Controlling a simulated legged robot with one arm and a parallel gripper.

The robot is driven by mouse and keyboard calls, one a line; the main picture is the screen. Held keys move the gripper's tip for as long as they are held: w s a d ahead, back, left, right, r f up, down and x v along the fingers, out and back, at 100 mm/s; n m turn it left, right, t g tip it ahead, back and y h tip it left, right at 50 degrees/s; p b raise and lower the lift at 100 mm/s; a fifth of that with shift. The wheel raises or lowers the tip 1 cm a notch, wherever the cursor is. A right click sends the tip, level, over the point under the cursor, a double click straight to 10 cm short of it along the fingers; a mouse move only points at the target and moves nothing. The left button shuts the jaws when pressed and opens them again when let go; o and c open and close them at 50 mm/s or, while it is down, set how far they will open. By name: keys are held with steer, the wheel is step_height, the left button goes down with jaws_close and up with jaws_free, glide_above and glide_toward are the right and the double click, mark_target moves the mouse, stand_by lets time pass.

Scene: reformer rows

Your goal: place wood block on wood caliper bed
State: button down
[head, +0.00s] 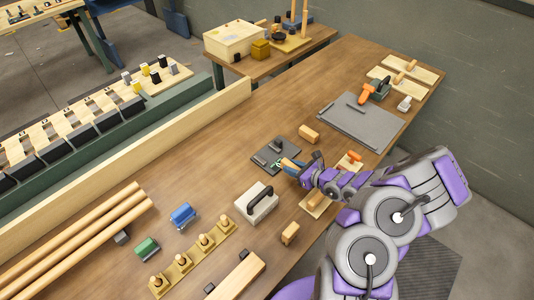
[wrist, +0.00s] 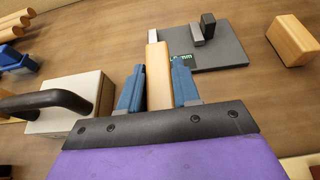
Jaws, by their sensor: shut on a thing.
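My gripper (wrist: 160,66) is shut on a light wood block (wrist: 158,88), which stands out between the two blue fingers in the wrist view. The caliper bed is a dark grey plate (wrist: 231,52) with a grey jaw and a black jaw standing on it and a small display reading mm. The block's far end overlaps the plate's near left edge in the wrist view; I cannot tell whether they touch. In the head view my gripper (head: 288,164) is at the right edge of the caliper bed (head: 265,165), and the held block is mostly hidden.
A loose wood block (head: 309,133) lies behind the bed; it also shows in the wrist view (wrist: 290,40). A pale box with a black handle (head: 250,208) stands in front left. A grey tray (head: 360,126) lies farther back. Bare tabletop (head: 215,140) is left of the bed.

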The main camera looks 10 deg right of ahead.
mark_target(285, 159)
steer(key=w, duration=0.1)
steer(key=w+a, duration=0.1)
steer(key=w, duration=0.1)
steer(key=w+f+b, duration=0.1)
steer(key=w, duration=0.1)
steer(key=shift+w+a, duration=0.1)
steer(key=shift+a, duration=0.25)
steer(key=w+a, duration=0.1)
steer(key=w, duration=0.1)
steer(key=w+a, duration=0.2)
steer(key=w, duration=0.1)
steer(key=w+a+b, duration=0.1)
steer(key=w+a, duration=0.1)
steer(key=shift+w+a+f, duration=0.1)
steer(key=shift+w+f, duration=0.15)
steer(key=shift+w, duration=0.45)
steer(key=shift+d, duration=0.3)
steer(key=f, duration=0.2)
steer(key=f+b, duration=0.1)
steer(key=shift+d+f, duration=0.1)
steer(key=shift+d, duration=0.15)
steer(key=shift+w+a+f, duration=0.1)
steer(key=shift+a+f, duration=0.05)
steer(key=shift+f, duration=0.05)
steer(key=shift+a, duration=0.4)
steer(key=c, duration=1.2)
jaws_free()
steer(key=shift+o, duration=0.5)
steer(key=shift+d+r, duration=0.1)
steer(key=shift+d, duration=0.35)
